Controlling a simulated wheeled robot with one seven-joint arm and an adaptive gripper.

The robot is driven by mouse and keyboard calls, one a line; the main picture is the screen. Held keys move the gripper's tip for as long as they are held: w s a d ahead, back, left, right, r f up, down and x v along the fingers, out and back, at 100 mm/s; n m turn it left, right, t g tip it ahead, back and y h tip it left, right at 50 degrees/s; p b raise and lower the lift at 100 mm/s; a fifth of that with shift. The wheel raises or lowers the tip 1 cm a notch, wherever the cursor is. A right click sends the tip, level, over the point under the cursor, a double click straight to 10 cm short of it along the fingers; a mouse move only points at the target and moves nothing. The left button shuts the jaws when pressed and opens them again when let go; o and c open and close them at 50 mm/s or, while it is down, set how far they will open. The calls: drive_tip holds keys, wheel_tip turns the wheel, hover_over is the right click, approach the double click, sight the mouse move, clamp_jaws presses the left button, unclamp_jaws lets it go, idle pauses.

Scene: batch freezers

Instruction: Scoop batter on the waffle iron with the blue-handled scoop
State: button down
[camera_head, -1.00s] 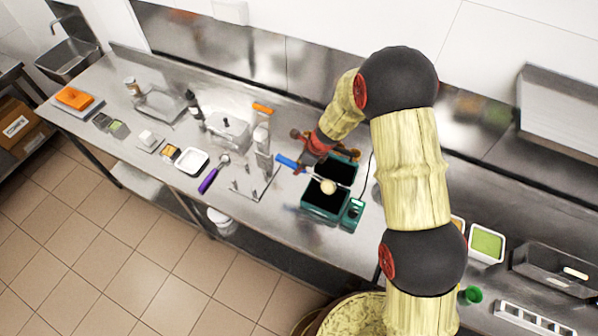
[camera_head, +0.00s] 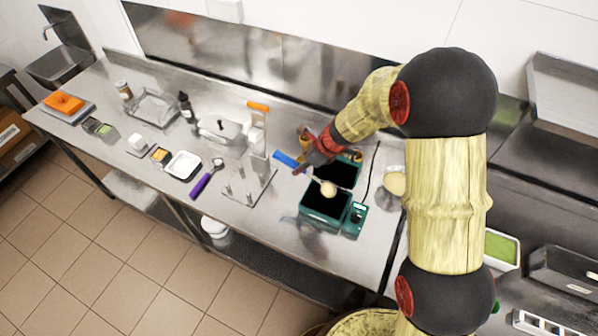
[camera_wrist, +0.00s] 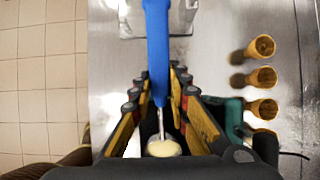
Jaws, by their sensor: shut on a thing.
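My gripper (camera_head: 310,166) is shut on the blue handle of the scoop (camera_head: 285,159). The handle also runs between my fingers in the wrist view (camera_wrist: 158,45). The scoop's bowl holds a round, cream-coloured mass of batter (camera_head: 328,188); it shows at the bottom of the wrist view (camera_wrist: 163,148). The bowl appears over the lower plate of the teal waffle iron (camera_head: 325,207), which stands open with a dark inside. How high the bowl is above the plate I cannot tell. My fingers hide part of the iron in the wrist view.
A bowl of cream-coloured batter (camera_head: 395,182) is right of the iron, partly beside my arm. A metal stand (camera_head: 248,190) and a purple-handled scoop (camera_head: 207,178) lie to the left. Brown cones (camera_wrist: 262,77) stand at right in the wrist view. The front counter edge is close.

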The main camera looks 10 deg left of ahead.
drive_tip(key=shift+s+d+r+y+b, duration=0.15)
drive_tip(key=shift+d+y+b, duration=0.25)
drive_tip(key=shift+b, duration=1.45)
drive_tip(key=r+y+b, duration=0.1)
drive_tip(key=b, duration=0.3)
drive_tip(key=shift+s+d+t, duration=0.15)
drive_tip(key=shift+d+t, duration=0.25)
drive_tip(key=d+r+y+b, duration=0.1)
drive_tip(key=b, duration=0.3)
drive_tip(key=d+y+b, duration=0.1)
drive_tip(key=b, duration=0.3)
drive_tip(key=shift+s+r+t+y, duration=0.3)
drive_tip(key=shift+s+r+t, duration=0.05)
drive_tip(key=shift+t, duration=0.05)
drive_tip(key=b, duration=0.2)
drive_tip(key=d+y+b, duration=0.1)
drive_tip(key=b, duration=0.1)
drive_tip(key=s+d+y+b, duration=0.1)
drive_tip(key=b, duration=0.1)
drive_tip(key=shift+d+r+t, duration=0.2)
drive_tip(key=shift+r+t, duration=0.2)
drive_tip(key=shift+s+d+r+y+b, duration=0.2)
drive_tip(key=shift+d+r+y+b, duration=0.15)
drive_tip(key=shift+d+y+b, duration=0.65)
drive_tip(key=shift+s+a+r+t+b, duration=0.1)
drive_tip(key=shift+a+r+t+b, duration=0.1)
drive_tip(key=shift+t+b, duration=0.15)
drive_tip(key=shift+d, duration=0.1)
